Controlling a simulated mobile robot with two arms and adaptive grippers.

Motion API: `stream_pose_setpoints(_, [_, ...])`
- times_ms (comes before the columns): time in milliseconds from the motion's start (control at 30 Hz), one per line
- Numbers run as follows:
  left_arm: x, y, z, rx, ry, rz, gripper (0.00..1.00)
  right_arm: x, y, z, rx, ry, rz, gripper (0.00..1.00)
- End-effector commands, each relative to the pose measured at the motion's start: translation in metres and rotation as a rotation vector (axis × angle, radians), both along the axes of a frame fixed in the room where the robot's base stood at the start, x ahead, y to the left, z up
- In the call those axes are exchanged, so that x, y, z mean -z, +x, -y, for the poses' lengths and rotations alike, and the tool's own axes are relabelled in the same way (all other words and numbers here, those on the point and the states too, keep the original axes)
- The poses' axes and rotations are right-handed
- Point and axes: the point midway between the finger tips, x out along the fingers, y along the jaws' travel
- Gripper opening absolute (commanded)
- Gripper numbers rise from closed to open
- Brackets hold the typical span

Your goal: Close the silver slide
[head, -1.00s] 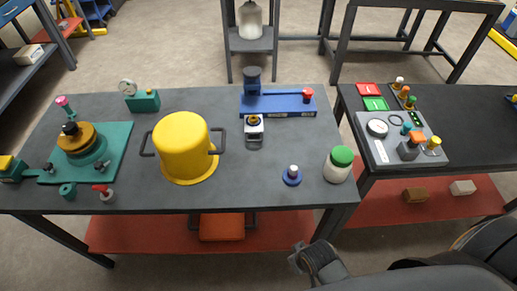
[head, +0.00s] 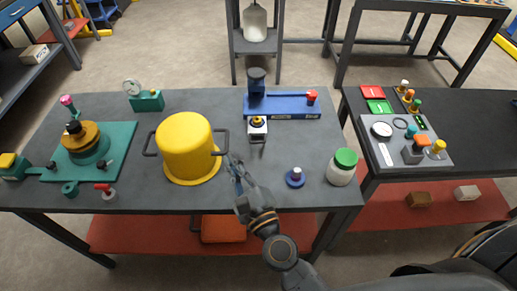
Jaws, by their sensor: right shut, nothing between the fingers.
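The silver slide (head: 257,134) is a small silver block with a black and orange knob on top. It sticks out from the front edge of the blue base (head: 285,110), towards me. My right gripper (head: 233,160) is over the table to the front left of the slide, apart from it. Its fingers point up and to the left, close to the yellow pot's right handle, and they are shut and empty. Whether they touch the handle I cannot tell. My left gripper is not in the head view.
The yellow pot (head: 186,148) stands left of my right gripper. A blue knob (head: 296,178) and a green-lidded jar (head: 342,167) stand to its right. A teal fixture (head: 115,145) is at the left. Tabletop between knob and slide is clear.

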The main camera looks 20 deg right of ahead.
Motion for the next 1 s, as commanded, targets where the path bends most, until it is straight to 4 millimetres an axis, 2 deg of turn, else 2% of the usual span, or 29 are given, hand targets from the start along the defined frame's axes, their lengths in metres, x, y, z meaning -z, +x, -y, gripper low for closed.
stream_pose_setpoints(33, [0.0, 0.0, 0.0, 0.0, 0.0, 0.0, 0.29, 0.011, 0.005, 0.011, 0.071, 0.138, -0.044, 0.0])
stream_pose_setpoints(133, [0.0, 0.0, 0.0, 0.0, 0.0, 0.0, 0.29, 0.038, 0.009, 0.032, 0.214, 0.388, -0.132, 0.0])
stream_pose_setpoints(200, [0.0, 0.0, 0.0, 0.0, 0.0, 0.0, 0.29, 0.058, 0.008, 0.042, 0.305, 0.523, -0.186, 0.0])
stream_pose_setpoints(333, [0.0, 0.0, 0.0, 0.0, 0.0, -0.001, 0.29, 0.087, 0.002, 0.053, 0.428, 0.682, -0.259, 0.0])
stream_pose_setpoints(433, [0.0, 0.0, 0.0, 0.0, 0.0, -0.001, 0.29, 0.099, -0.001, 0.057, 0.477, 0.738, -0.284, 0.0])
stream_pose_setpoints(567, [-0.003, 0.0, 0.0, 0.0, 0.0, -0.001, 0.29, 0.103, 0.005, 0.061, 0.491, 0.751, -0.291, 0.0])
stream_pose_setpoints(667, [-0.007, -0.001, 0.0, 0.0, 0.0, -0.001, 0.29, 0.104, 0.019, 0.065, 0.489, 0.747, -0.289, 0.0])
stream_pose_setpoints(1000, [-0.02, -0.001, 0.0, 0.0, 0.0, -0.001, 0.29, 0.12, 0.086, 0.087, 0.489, 0.744, -0.288, 0.0])
